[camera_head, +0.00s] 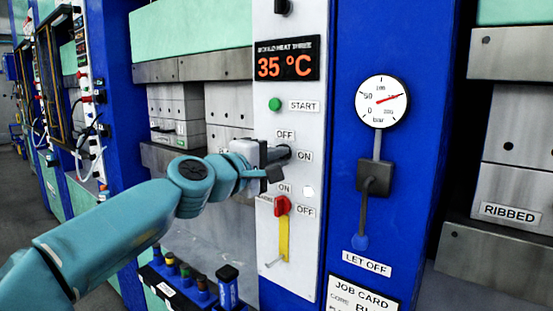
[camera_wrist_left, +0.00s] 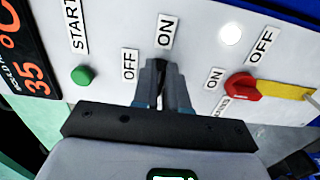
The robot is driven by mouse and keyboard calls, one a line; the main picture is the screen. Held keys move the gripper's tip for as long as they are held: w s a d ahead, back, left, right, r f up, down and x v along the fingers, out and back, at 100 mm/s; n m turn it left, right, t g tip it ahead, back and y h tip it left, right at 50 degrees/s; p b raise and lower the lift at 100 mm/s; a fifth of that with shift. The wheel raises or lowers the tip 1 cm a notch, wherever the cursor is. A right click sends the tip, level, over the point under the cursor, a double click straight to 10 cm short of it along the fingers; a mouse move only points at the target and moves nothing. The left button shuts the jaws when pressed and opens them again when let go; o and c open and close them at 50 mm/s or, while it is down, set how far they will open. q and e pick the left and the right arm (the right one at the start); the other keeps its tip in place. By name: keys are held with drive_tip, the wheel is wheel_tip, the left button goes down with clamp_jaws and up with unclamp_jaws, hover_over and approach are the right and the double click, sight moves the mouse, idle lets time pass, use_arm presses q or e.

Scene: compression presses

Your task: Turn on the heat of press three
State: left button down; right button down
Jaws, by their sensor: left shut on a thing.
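The control panel (camera_head: 290,240) of press three is white, with an orange display (camera_head: 286,60) reading 35 °C under a small heading that seems to say mould heat three. My left gripper (camera_head: 282,158) is at the dark rotary switch (camera_head: 284,151) between the OFF and ON labels, shut on its knob. In the left wrist view the two fingers (camera_wrist_left: 161,82) close around the dark knob, just below the ON label (camera_wrist_left: 166,30) and right of the OFF label (camera_wrist_left: 129,64). The fingers hide most of the knob, so its exact angle is unclear. My right gripper is out of view.
A green START button (camera_head: 274,104) is above the switch. Below it are a red switch (camera_head: 282,206) with a yellow plate and a round white lamp (camera_head: 308,192). A pressure gauge (camera_head: 382,100) and LET OFF lever (camera_head: 361,242) are at the right.

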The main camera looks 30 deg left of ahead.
use_arm(q)
drive_tip(key=c, duration=1.2)
unclamp_jaws()
drive_tip(key=shift+o, duration=0.2)
drive_tip(key=s+a+b, duration=0.1)
drive_tip(key=s+b, duration=0.1)
drive_tip(key=s, duration=1.4)
drive_tip(key=shift+s+a, duration=0.15)
